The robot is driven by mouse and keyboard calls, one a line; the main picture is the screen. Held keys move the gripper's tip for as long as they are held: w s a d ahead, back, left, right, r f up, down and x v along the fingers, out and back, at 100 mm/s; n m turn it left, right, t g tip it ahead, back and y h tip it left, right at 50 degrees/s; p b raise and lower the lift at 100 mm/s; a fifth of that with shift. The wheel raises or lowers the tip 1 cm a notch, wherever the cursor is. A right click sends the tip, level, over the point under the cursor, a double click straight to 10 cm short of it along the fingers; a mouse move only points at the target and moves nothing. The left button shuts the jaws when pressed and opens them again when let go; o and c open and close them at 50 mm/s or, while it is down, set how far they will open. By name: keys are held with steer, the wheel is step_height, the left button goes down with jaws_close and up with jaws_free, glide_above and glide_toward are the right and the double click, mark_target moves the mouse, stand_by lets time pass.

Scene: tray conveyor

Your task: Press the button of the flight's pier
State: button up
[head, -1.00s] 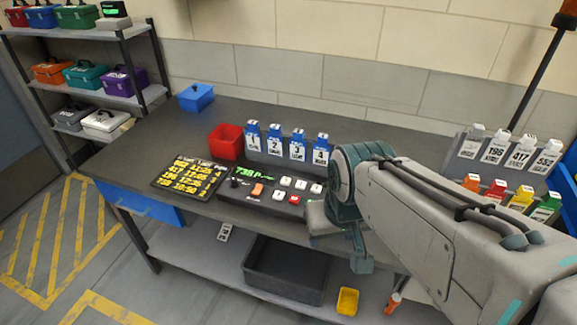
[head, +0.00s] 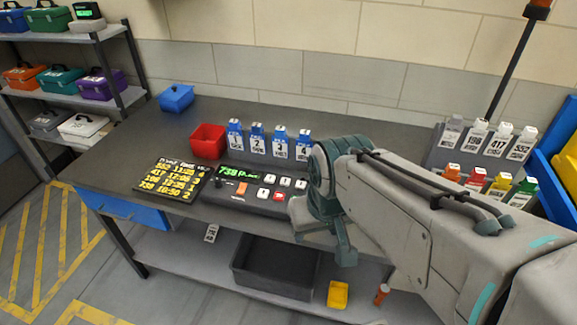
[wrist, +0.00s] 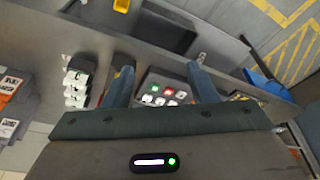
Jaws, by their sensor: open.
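The dark button panel (head: 250,190) lies on the table. Its green display (head: 238,171) reads 738 and a P, the rest too small to read. It bears several white buttons (head: 285,182), a red button (head: 280,197) and an orange switch (head: 242,188). The black flight board (head: 168,182) lies to its left; its bottom row seems to read 738, 10:50, 2. Button numbers are too small to read surely. In the wrist view, my gripper (wrist: 160,72) is open and empty, with the panel (wrist: 160,95) seen between its fingers. In the head view my arm is right of the panel.
Blue tagged holders (head: 257,142) stand behind the panel, with a red bin (head: 208,141) and a blue box (head: 176,98) further left. A rack of white and coloured tagged items (head: 490,145) stands at the right. A black crate (head: 275,268) and yellow bin (head: 338,294) sit below the tabletop.

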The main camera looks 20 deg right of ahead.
jaws_close()
stand_by(1.9)
